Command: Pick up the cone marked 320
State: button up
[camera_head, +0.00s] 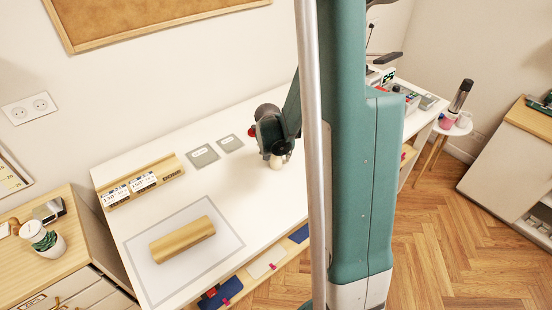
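My gripper (275,145) is a dark shape over the back middle of the white table, partly hidden by my own arm. A small cream piece (276,162) shows right below the gripper's dark tip. I cannot tell whether it is a cone, or whether the fingers touch or hold it. A bit of red shows at the gripper's left side. No marking 320 can be read on anything in view. My arm and column hide the right part of the table.
A wooden rack (168,170) with printed white cards stands at the table's left. A wooden block (182,240) lies on a grey-bordered sheet (146,281). Two grey labelled pads, one left (203,155) and one right (230,143), lie near the wall. The table's middle is clear.

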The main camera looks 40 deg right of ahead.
jog(key=c, duration=0.9)
jog(key=shift+r, duration=0.15)
jog(key=shift+c, duration=0.9)
jog(key=shift+r+p, duration=0.55)
jog(key=shift+r, duration=4.3)
